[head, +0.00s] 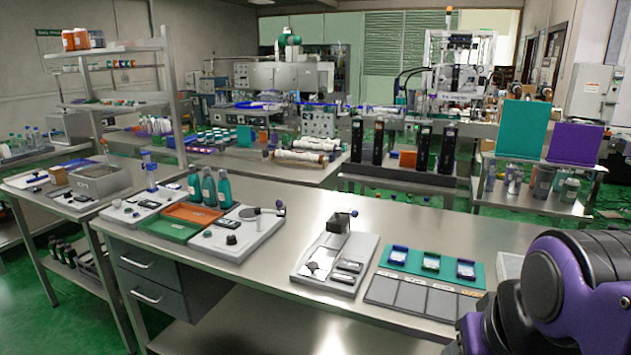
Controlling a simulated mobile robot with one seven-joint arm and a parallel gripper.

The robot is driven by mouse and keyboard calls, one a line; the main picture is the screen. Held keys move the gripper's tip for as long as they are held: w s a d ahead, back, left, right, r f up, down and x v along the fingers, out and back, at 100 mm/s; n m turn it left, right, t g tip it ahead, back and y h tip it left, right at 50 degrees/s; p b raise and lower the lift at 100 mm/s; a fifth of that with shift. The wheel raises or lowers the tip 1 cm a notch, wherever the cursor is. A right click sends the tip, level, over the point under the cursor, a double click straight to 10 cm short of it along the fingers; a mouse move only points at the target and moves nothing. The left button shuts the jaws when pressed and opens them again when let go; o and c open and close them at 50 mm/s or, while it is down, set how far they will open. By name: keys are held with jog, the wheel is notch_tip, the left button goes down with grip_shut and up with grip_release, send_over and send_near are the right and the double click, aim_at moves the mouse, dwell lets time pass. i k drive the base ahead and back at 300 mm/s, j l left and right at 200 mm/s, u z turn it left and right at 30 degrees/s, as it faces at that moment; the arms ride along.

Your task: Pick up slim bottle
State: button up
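Three slim teal bottles with dark caps stand upright close together on the bench, left of centre. They are the left bottle (194,184), the middle bottle (209,190) and the right bottle (223,191). I cannot tell which one the task means. The bottles stand behind an orange tray (193,213). Part of my own purple and black arm shows at the lower right, far from the bottles. My gripper is not in view.
A green tray (170,228) lies in front of the orange one. Grey-white device plates flank the trays, one with a dark-knobbed arm (262,210). Another device (335,262) and a teal mat (410,262) lie to the right. Bare steel bench (440,222) is free behind them.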

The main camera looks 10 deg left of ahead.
aim_at(208, 184)
jog(key=i+j+z, duration=0.15)
jog(key=j, duration=0.35)
jog(key=i+j+z, duration=0.15)
jog(key=j, duration=0.4)
jog(key=j+z, duration=0.2)
jog(key=j, duration=0.35)
jog(key=i+j, duration=0.1)
jog(key=j, duration=0.45)
jog(key=i+j, duration=0.1)
jog(key=j, duration=0.45)
jog(key=i+j, duration=0.1)
jog(key=j, duration=0.45)
jog(key=z, duration=0.05)
